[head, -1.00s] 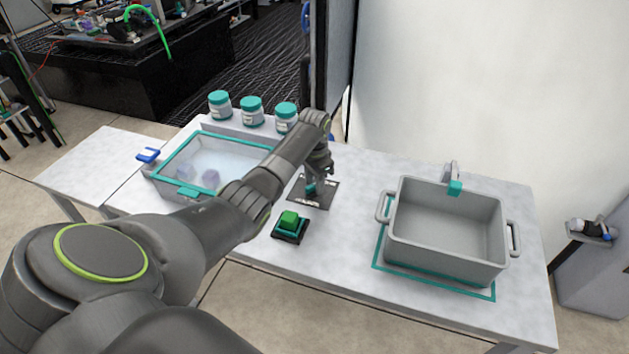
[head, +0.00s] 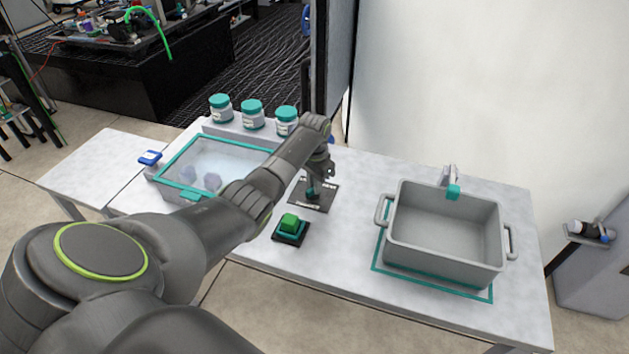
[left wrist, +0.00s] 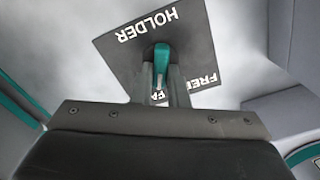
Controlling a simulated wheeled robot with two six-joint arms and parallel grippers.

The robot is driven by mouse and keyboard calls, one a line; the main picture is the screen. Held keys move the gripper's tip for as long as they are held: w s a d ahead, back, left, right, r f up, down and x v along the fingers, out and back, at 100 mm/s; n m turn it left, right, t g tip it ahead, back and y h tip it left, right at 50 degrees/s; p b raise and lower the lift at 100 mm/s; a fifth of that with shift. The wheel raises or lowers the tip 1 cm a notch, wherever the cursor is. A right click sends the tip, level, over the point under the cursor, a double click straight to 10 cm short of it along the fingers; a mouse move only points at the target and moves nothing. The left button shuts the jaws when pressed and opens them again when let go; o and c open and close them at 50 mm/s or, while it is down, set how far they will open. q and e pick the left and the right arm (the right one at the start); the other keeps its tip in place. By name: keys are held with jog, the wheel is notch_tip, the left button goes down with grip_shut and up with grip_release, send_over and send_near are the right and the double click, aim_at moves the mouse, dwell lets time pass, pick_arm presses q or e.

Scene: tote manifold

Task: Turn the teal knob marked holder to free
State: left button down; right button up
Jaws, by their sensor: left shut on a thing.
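The teal knob (left wrist: 161,60) stands on a dark plate (left wrist: 202,35) with white lettering. In the left wrist view the plate reads HOLDER on one side and FREE on another, partly hidden by my gripper. My left gripper (left wrist: 161,85) is shut on the knob, with one finger on each side of it. In the head view my left gripper (head: 313,186) points down onto the dark plate (head: 325,196), and the knob shows only as a small teal bit between the fingers. My right gripper is not in view.
A green block on a dark base (head: 290,228) stands just in front of the plate. A grey tote (head: 445,262) sits to the right. A clear teal-rimmed bin (head: 170,158) and several teal-lidded jars (head: 252,115) are behind and left of my arm.

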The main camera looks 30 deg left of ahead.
pick_arm(q)
jog(key=n+p, duration=0.2)
jog(key=shift+r+n, duration=0.3)
jog(key=n+p, duration=0.2)
jog(key=shift+a+n, duration=0.15)
jog(key=shift+n, duration=0.25)
jog(key=n+p, duration=0.1)
jog(key=n, duration=0.2)
jog(key=shift+a+f+n+p, duration=0.1)
jog(key=shift+n+p, duration=0.2)
jog(key=shift+a+n+p, duration=0.1)
jog(key=shift+n+p, duration=0.45)
jog(key=shift+n, duration=1.15)
jog(key=shift+f, duration=0.1)
jog(key=c, duration=1.4)
grip_release()
jog(key=shift+c, duration=0.2)
